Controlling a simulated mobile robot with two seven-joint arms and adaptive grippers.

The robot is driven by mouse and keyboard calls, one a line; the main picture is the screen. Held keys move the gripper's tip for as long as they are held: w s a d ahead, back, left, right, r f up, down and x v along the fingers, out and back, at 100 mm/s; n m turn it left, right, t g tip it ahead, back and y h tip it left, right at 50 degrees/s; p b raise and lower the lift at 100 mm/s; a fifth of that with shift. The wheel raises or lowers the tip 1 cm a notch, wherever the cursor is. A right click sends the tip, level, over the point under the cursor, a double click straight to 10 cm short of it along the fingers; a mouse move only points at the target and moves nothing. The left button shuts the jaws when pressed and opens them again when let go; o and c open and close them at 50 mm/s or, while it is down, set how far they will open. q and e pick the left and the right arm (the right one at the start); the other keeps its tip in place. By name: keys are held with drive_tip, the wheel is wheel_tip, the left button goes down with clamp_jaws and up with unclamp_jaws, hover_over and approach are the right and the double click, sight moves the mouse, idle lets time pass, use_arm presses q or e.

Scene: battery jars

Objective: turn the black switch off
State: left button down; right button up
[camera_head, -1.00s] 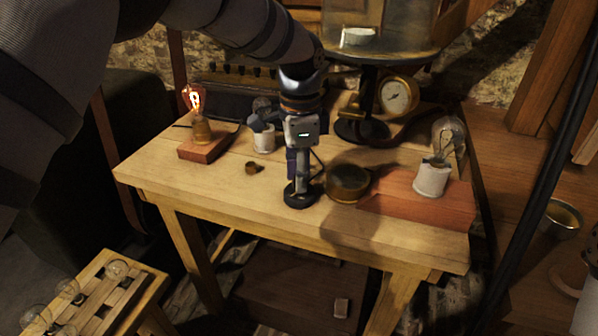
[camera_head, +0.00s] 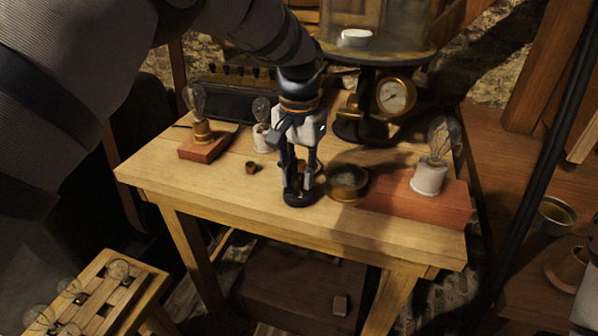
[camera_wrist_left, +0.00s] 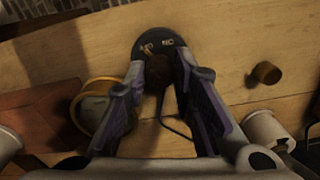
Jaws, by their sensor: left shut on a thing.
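The black switch (camera_head: 300,200) stands near the front middle of the wooden table. In the left wrist view its round black base (camera_wrist_left: 165,33) shows pale upside-down lettering, with a dark knob (camera_wrist_left: 158,72) below it. My left gripper (camera_head: 300,182) points down over the switch. In the left wrist view its two fingers (camera_wrist_left: 160,66) stand on either side of the knob, shut on it. The bulb on the left red block (camera_head: 198,115) is dark.
A round brass-rimmed instrument (camera_head: 347,181) sits just right of the switch, close to my gripper. A small brass cup (camera_head: 251,168) and a white-based bulb (camera_head: 262,138) stand left. A large bulb (camera_head: 436,150) stands on the right red block (camera_head: 420,203).

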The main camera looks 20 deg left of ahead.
sight(299, 177)
use_arm(q)
drive_tip(key=shift+n, duration=1)
drive_tip(key=shift+f, duration=0.1)
drive_tip(key=c, duration=1.3)
unclamp_jaws()
drive_tip(key=shift+c, duration=0.2)
wheel_tip(299, 177, up, 12)
